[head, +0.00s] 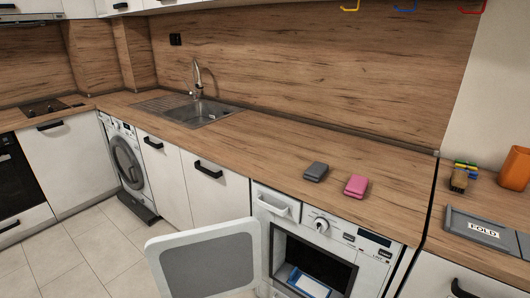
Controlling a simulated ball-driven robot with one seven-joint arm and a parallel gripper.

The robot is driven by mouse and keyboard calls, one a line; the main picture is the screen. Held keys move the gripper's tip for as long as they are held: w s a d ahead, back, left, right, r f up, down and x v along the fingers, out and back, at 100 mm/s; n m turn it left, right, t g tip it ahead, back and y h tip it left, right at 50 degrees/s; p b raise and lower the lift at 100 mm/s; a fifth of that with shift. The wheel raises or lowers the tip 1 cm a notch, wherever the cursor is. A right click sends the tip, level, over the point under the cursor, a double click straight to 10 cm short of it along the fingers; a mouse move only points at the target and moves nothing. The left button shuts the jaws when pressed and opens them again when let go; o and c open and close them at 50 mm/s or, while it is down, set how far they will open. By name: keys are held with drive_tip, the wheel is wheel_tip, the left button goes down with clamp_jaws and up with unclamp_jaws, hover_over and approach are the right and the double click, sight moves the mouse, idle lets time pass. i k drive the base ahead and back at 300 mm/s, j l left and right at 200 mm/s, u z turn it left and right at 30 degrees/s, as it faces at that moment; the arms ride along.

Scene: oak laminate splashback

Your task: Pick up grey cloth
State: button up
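The grey cloth (316,171) is a small dark grey folded block lying on the wooden countertop (260,150), above the open-doored appliance. A pink folded cloth (356,186) lies just to its right, with a small gap between them. Nothing is on top of the grey cloth. My gripper is not in view.
A white appliance (325,228) below has its door (205,262) swung open to the left, with a blue-and-white item (308,284) inside. A sink (203,112) is farther back. At right are a grey FOLD board (486,232) and an orange container (516,168). The counter left of the cloths is clear.

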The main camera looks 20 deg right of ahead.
sight(317, 170)
drive_tip(key=i+u, duration=0.45)
drive_tip(key=i, duration=0.25)
drive_tip(key=i+l+u, duration=0.2)
drive_tip(key=i+u, duration=0.25)
drive_tip(key=i, duration=0.25)
drive_tip(key=i+j, duration=0.1)
drive_tip(key=i, duration=0.2)
drive_tip(key=i+j+z, duration=0.1)
drive_tip(key=i, duration=0.2)
